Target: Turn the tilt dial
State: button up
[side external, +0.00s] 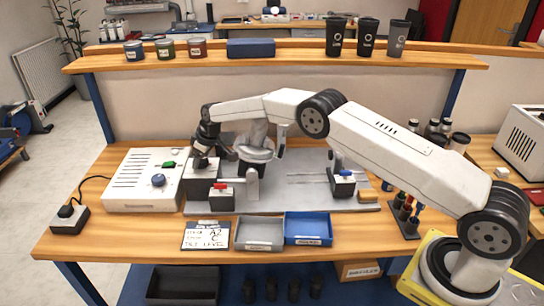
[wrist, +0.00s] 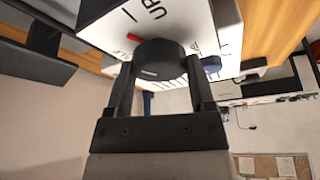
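The tilt dial (wrist: 160,60) is a dark round knob with a short white line on its rim. It sits on a white panel (wrist: 103,22) marked "UP", with a red mark beside the knob. My gripper (wrist: 160,68) has one finger on each side of the dial, and both fingertips appear to touch its rim. In the side external view my gripper (side external: 204,157) points down over a small block (side external: 200,190) with a dark front. The dial is hidden there behind my gripper.
Small fixtures with a red clamp (side external: 221,185) and a blue clamp (side external: 346,173) stand right. Grey (side external: 259,247) and blue (side external: 308,240) trays lie in front. A shelf (side external: 280,62) spans behind.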

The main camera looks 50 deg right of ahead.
jog(key=shift+c, duration=1.3)
jog(key=shift+m, duration=0.4)
jog(key=shift+a+m+h, duration=0.1)
jog(key=shift+m+h, duration=0.8)
jog(key=shift+m, duration=1)
jog(key=o, duration=1.2)
jog(key=shift+r, duration=0.15)
